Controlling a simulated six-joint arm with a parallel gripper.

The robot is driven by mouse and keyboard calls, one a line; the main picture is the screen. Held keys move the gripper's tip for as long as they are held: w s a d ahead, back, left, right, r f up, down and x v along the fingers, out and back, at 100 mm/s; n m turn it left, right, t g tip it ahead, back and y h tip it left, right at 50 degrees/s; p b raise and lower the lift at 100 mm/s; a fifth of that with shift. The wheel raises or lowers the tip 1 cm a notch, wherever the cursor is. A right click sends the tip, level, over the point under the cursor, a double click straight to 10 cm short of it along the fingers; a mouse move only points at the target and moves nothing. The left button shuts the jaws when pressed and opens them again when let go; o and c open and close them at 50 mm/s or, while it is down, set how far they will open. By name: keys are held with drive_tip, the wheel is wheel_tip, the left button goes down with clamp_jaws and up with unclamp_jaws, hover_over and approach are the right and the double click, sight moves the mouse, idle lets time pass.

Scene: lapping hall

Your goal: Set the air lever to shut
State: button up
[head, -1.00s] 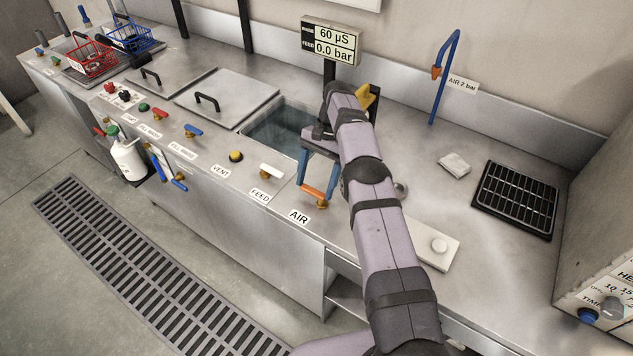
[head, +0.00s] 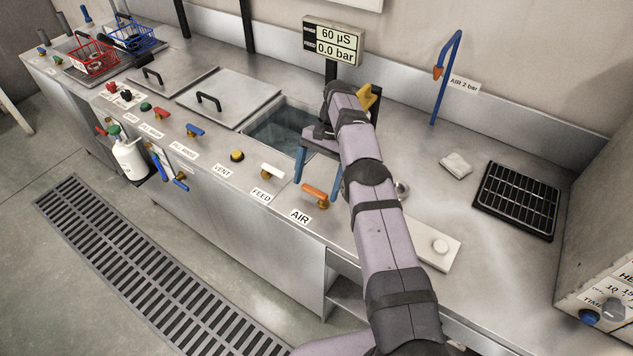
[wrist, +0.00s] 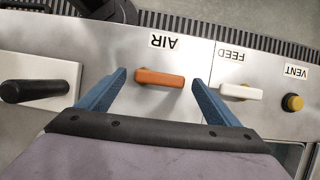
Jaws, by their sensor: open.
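The AIR lever has an orange handle (head: 314,192) on a brass-coloured base, behind the AIR label (head: 299,217) near the bench's front edge. The handle lies roughly along that edge, like the white FEED handle beside it. My gripper (head: 318,184) is open just behind the lever, its blue fingers spread and holding nothing. In the wrist view the orange handle (wrist: 160,78) lies crosswise between the open fingertips (wrist: 158,80), with a gap at each end. My arm hides part of the right finger in the head view.
The white FEED handle (head: 272,170) and yellow VENT button (head: 237,155) are close on the left. An open water basin (head: 277,128) lies behind. A display (head: 332,42) reads 60 µS and 0.0 bar. A black grid tray (head: 517,199) sits at right.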

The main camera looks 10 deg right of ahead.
wheel_tip(320, 180, up, 10)
drive_tip(key=p, duration=0.5)
drive_tip(key=shift+p, duration=0.35)
drive_tip(key=s+r+n+t+h, duration=0.2)
drive_tip(key=s+r+n, duration=0.4)
drive_tip(key=s, duration=0.6)
drive_tip(key=s+d+f+n, duration=0.1)
drive_tip(key=s, duration=0.8)
drive_tip(key=s+f+n+t+h, duration=0.1)
drive_tip(key=s+f, duration=0.1)
drive_tip(key=s, duration=0.8)
drive_tip(key=shift+d+n, duration=0.35)
drive_tip(key=shift+n, duration=0.05)
drive_tip(key=shift+s, duration=0.1)
idle(0.9)
